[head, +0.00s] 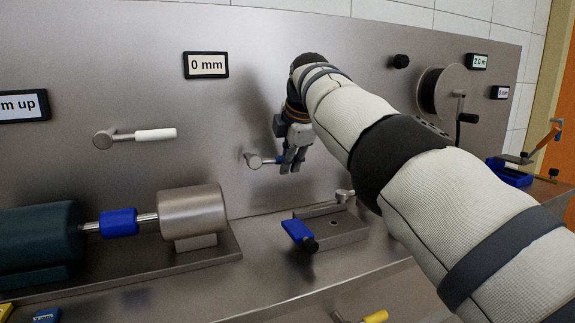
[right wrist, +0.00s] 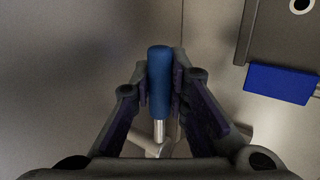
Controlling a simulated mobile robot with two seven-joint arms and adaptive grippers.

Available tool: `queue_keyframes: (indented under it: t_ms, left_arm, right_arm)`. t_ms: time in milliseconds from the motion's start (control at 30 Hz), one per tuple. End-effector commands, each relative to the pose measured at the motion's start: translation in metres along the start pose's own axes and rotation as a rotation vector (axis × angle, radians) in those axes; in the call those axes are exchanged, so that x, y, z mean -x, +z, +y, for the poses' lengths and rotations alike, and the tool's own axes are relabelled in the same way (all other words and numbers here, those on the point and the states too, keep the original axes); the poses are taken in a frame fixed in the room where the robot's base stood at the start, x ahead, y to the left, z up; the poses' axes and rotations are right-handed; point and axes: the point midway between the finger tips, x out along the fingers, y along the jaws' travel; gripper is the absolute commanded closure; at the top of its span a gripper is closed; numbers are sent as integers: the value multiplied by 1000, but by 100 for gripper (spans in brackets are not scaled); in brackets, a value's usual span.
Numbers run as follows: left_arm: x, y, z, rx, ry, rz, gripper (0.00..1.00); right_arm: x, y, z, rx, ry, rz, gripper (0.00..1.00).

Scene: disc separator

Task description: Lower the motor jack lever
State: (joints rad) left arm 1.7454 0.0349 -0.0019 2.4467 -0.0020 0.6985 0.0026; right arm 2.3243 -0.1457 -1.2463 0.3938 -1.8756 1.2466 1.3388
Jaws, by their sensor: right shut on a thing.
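A lever with a blue handle (right wrist: 160,78) sticks out from the steel back panel, right of and below the "0 mm" display. In the head view its metal hub (head: 254,161) shows left of the fingers, and most of the handle is hidden by them. My right gripper (head: 290,161) is shut on the blue handle. The right wrist view shows the handle between both fingers, with the metal shaft below it. A second lever with a white handle (head: 155,134) lies level on the panel farther left. My left gripper is not in view.
The "0 mm" display (head: 206,65) and a cut-off "m up" display (head: 22,106) are on the panel. A motor (head: 40,240) with blue coupling and steel cylinder (head: 193,211) stands below left. A clamp block with a blue tab (head: 298,231) sits below my right gripper.

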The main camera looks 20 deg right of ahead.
Motion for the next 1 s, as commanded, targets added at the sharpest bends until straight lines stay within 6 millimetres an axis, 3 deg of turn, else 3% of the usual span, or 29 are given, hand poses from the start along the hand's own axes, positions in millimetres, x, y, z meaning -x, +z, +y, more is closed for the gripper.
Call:
queue_keyframes:
  t_ms: [667, 700, 767, 1000]
  left_arm:
    - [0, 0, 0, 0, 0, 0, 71]
    - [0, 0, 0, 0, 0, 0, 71]
    - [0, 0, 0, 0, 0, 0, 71]
    - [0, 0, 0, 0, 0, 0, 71]
  right_arm:
    - [3, 2, 2, 30, 3, -49, 100]
    - [4, 2, 2, 30, 3, -48, 76]
    - [4, 2, 2, 30, 3, -47, 64]
    - [4, 1, 2, 29, 3, -45, 64]
